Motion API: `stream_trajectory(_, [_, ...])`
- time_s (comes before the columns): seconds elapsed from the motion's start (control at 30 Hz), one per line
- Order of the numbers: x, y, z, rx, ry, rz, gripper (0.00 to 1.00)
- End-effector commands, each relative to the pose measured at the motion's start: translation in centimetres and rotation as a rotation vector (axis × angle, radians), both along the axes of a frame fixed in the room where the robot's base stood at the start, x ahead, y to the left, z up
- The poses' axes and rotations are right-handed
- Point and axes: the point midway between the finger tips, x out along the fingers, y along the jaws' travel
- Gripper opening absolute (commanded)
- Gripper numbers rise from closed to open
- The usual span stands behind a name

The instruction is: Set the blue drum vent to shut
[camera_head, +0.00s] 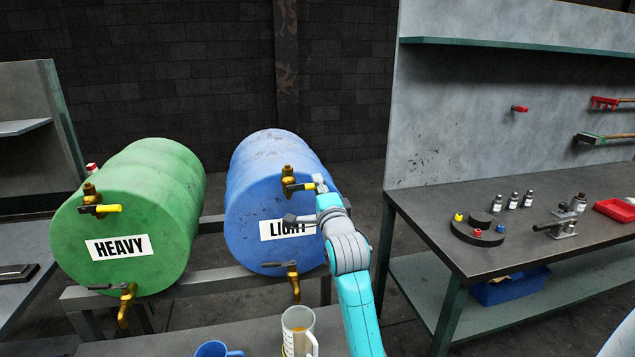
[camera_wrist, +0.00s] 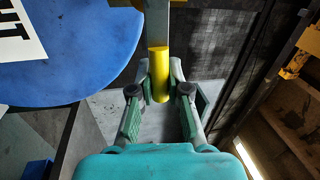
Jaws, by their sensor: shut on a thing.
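The blue drum (camera_head: 250,205) lies on its side with a "LIGHT" label (camera_head: 280,229) on its face. Its brass vent (camera_head: 288,180) is near the top of that face, and its lever points right, about level, towards my gripper (camera_head: 314,184). In the wrist view my gripper (camera_wrist: 160,78) is shut on the yellow vent handle (camera_wrist: 158,88), with one finger on each side. In the head view my gripper hides the handle's end, and my arm covers the label's right end.
A green drum (camera_head: 150,200) marked "HEAVY" lies at the left, its yellow-handled vent lever (camera_head: 108,209) level. A brass tap (camera_head: 293,280) is low on the blue drum. A mug (camera_head: 298,330) and a blue cup (camera_head: 212,349) stand below. A workbench (camera_head: 420,215) is at right.

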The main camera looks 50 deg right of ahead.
Motion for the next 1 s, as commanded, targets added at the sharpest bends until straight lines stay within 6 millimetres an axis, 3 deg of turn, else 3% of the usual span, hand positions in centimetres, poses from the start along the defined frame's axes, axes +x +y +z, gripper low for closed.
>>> stream_trajectory(0.7, [0.01, -0.05, -0.74, 0.068, -0.04, 0.0, 0.0])
stream_trajectory(0.73, [0.01, -0.05, -0.75, 0.068, -0.04, 0.0, 0.18])
stream_trajectory(0.83, [0.02, -0.05, -0.72, 0.067, -0.041, 0.0, 0.42])
stream_trajectory(1.0, [0.01, -0.03, -0.64, 0.066, -0.041, 0.0, 0.42])
